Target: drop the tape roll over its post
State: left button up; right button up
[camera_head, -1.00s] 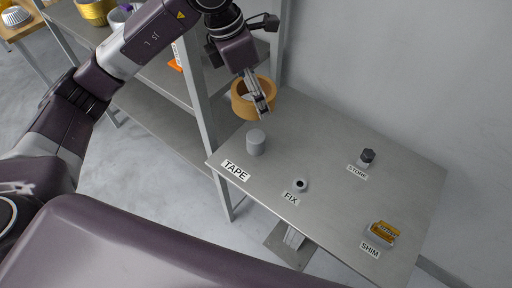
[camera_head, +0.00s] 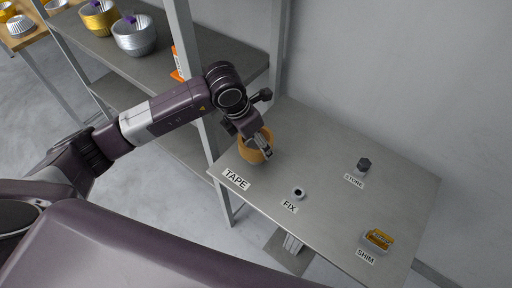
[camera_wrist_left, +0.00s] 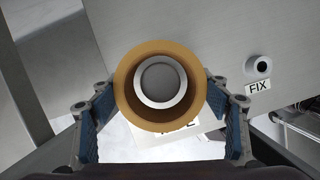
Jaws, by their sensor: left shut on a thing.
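The tape roll, an orange-brown ring (camera_head: 247,152), is at the post's place behind the TAPE label (camera_head: 236,179). My left gripper (camera_head: 265,150) is shut on it from above. In the left wrist view the roll (camera_wrist_left: 126,88) lies between the two blue-padded fingers (camera_wrist_left: 162,130). The round grey top of the post (camera_wrist_left: 160,83) shows inside the roll's hole, roughly centred. The roll looks low and around the post; whether it touches the table I cannot tell. The roll and arm hide the post in the head view. My right gripper is not in view.
The grey table (camera_head: 325,155) also bears a small post at FIX (camera_head: 298,193), a dark-topped knob at STORE (camera_head: 363,164) and a yellow piece at SHIM (camera_head: 379,239). A shelf upright (camera_head: 190,75) stands close behind my left arm. The table's middle is clear.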

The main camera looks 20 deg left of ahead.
pick_arm(q)
jog(key=shift+f, duration=0.65)
notch_tip(320, 180, down, 3)
jog(key=shift+f+p, duration=0.2)
jog(key=shift+p, duration=0.3)
jog(key=shift+f, duration=0.2)
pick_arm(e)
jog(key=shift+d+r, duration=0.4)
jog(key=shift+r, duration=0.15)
pick_arm(q)
jog(key=shift+f+b, duration=0.2)
jog(key=shift+b, duration=0.1)
jog(key=o, duration=1.4)
jog(key=shift+r, duration=0.1)
jog(key=shift+c, duration=0.2)
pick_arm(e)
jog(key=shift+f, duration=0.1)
pick_arm(q)
jog(key=shift+r, duration=0.1)
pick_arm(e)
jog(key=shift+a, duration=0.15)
